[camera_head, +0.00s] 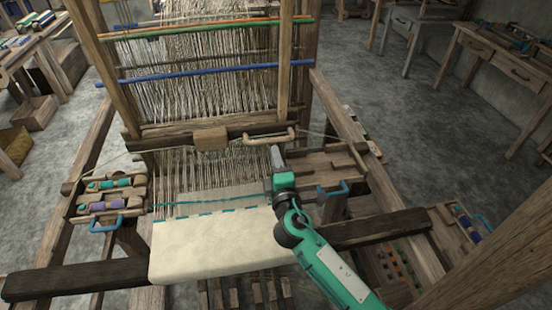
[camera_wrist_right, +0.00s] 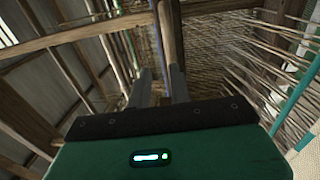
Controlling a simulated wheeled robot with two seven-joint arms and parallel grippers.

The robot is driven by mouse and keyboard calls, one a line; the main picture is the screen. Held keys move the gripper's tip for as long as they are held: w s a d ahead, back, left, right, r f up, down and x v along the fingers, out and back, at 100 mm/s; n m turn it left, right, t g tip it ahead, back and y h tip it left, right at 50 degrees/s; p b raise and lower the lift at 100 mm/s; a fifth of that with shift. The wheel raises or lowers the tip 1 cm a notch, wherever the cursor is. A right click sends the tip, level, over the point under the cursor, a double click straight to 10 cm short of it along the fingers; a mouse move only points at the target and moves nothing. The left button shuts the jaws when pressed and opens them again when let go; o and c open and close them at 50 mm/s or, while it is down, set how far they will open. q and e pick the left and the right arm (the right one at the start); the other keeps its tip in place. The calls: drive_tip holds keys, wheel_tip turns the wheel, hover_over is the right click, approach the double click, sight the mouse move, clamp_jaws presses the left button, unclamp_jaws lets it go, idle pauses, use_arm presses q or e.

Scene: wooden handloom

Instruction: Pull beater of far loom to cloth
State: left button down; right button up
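The beater (camera_head: 165,141) of the loom is a dark bar across the warp. It carries a wooden block (camera_head: 210,139) and a pale wooden handle (camera_head: 270,137) at its right part. The cream cloth (camera_head: 215,250) lies nearer, with a teal thread (camera_head: 200,203) at its far edge and bare warp between it and the beater. My right gripper (camera_head: 276,154) is just below the handle. In the right wrist view its two grey fingers (camera_wrist_right: 162,85) stand apart, with a brown bar at their tips; I cannot tell whether they touch it. My left gripper is not in view.
A tray of bobbins (camera_head: 108,195) with a blue handle sits left of the cloth. A wooden tray (camera_head: 325,170) with a blue handle sits right. The loom's side beams and uprights (camera_head: 300,60) flank the beater. Workbenches (camera_head: 490,60) stand at the back right.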

clamp_jaws()
idle(1.3)
